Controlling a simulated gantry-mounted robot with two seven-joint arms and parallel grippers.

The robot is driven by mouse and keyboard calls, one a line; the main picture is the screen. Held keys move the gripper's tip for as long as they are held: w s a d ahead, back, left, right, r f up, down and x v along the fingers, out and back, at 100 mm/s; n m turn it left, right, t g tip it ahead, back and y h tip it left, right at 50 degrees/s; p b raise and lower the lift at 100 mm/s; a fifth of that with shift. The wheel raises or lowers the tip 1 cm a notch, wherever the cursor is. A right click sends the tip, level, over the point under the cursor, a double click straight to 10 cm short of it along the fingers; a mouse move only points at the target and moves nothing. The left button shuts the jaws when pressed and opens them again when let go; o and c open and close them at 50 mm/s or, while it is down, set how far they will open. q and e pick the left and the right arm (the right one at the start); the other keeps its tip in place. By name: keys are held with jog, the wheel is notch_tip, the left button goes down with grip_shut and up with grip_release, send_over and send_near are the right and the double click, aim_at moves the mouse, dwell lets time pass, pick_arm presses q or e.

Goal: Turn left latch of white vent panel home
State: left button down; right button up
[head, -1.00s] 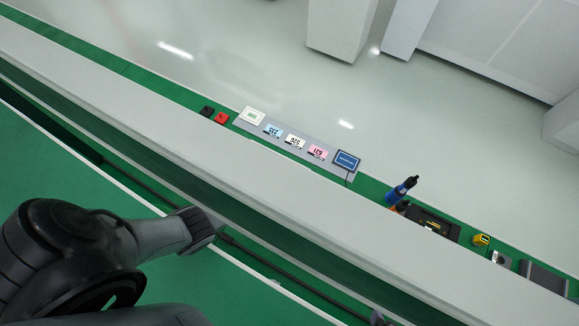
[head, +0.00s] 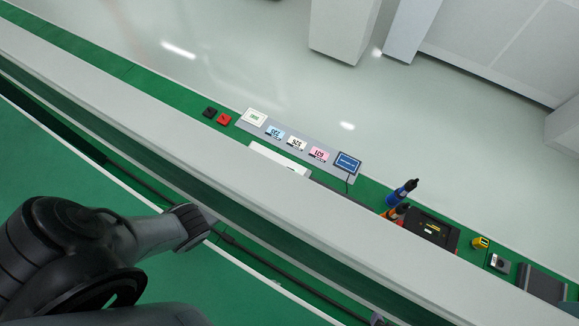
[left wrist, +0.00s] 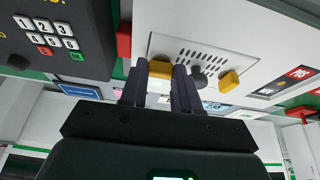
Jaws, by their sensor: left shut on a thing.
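The white vent panel (left wrist: 214,56) shows in the left wrist view as a pale plate with rows of dark slots. A yellow latch (left wrist: 160,67) is at its left side in this picture. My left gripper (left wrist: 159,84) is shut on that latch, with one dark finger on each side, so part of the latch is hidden. A second yellow latch (left wrist: 229,81) sits to the right, free of the gripper. A dark round knob (left wrist: 198,77) lies between them. I cannot make out the panel or either gripper in the head view.
A dark keypad box (left wrist: 55,38) stands left of the fingers, with a red part (left wrist: 124,40) between. In the head view a pale beam (head: 180,140) crosses in front of a green bench. Black (head: 210,112) and red blocks (head: 224,118) and a bottle (head: 402,191) stand behind it.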

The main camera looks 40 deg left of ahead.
pick_arm(q)
jog(key=c, duration=0.9)
grip_release()
jog(key=shift+o, duration=0.5)
jog(key=shift+r, duration=0.1)
jog(key=p+v, duration=0.2)
jog(key=shift+r+p, duration=0.2)
jog(key=shift+p, duration=0.1)
jog(key=p+v, duration=0.3)
jog(key=shift+s+d+r+p, duration=0.1)
jog(key=shift+r+p, duration=0.3)
jog(key=shift+p+v, duration=0.75)
jog(key=shift+v, duration=0.05)
